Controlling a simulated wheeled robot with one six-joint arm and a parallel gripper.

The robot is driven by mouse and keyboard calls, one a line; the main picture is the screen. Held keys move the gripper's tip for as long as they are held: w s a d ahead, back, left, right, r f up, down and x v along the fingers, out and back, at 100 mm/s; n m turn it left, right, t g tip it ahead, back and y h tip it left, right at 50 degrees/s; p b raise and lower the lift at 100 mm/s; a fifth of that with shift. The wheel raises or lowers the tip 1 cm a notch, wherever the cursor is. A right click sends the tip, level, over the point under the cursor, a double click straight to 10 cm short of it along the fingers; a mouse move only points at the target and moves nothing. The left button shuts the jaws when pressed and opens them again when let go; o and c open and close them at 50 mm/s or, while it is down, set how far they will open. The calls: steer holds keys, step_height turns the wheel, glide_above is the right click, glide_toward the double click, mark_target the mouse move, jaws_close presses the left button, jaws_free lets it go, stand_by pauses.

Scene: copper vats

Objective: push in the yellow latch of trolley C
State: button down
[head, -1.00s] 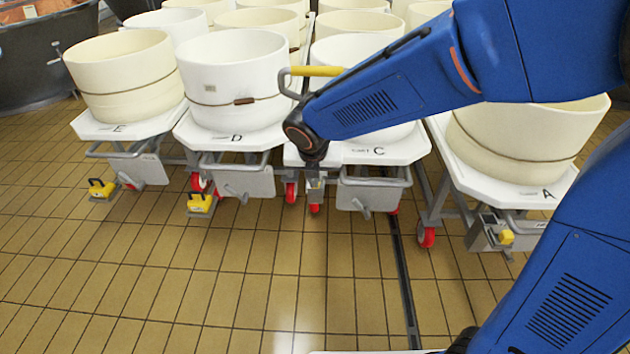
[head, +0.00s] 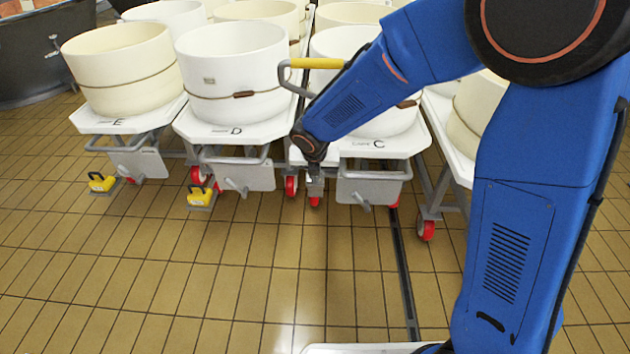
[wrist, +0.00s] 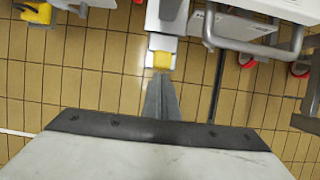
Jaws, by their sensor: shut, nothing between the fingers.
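Trolley C (head: 400,146) is a white-topped trolley with a big white vat, in the middle of the head view. Its yellow latch (wrist: 160,60) is a small yellow block at the end of a grey housing (wrist: 166,24) in the wrist view. My gripper (wrist: 161,76) is shut and empty, its narrow fingertips at the near edge of the latch. I cannot tell whether they touch it. In the head view my gripper (head: 315,188) points down at the left front corner of trolley C, and the latch is hidden there.
Trolley D (head: 213,131) stands close on the left, with a yellow latch (head: 200,196) low in front. Trolley E (head: 100,124) is further left with a similar one (head: 101,182). Another trolley stands right, partly behind my arm. The tiled floor (head: 230,290) in front is clear.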

steer(key=shift+w, duration=0.1)
steer(key=shift+w, duration=1.25)
steer(key=shift+r, duration=0.1)
